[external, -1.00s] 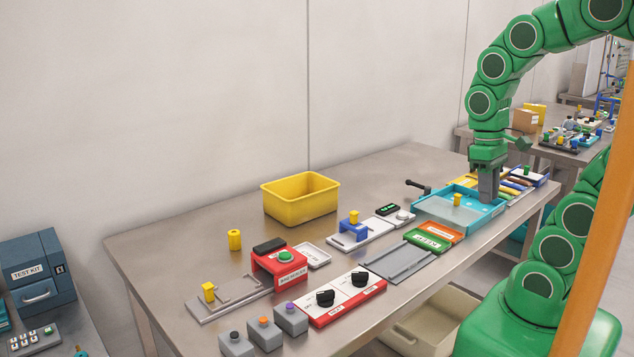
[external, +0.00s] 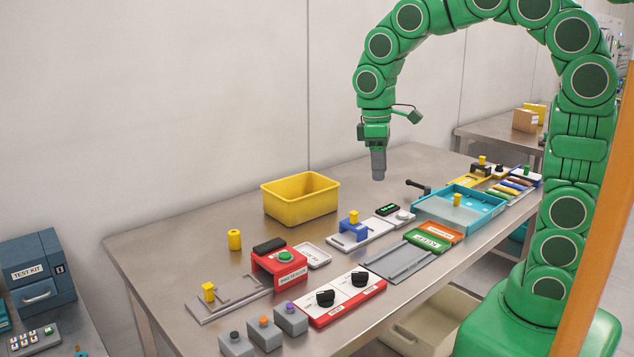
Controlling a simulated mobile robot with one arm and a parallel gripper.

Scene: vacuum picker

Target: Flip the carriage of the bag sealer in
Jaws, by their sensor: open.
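The bag sealer (external: 279,262) is a red housing with a green button on top and a black block behind it, on the left part of the steel table. A grey plate with a slot track (external: 232,299) runs out from its left side. The carriage with its yellow knob (external: 208,292) stands near the left end of that plate, clear of the red housing. My gripper (external: 378,177) is open and empty, pointing down in the air above the back middle of the table, to the right of the sealer. The gap between its fingers is hard to see.
A yellow bin (external: 300,199) stands behind the sealer and a yellow cylinder (external: 234,240) to its left. A two-knob panel (external: 342,298) and button boxes (external: 264,333) lie in front. A teal tray (external: 459,210) is at right. The rear left table is clear.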

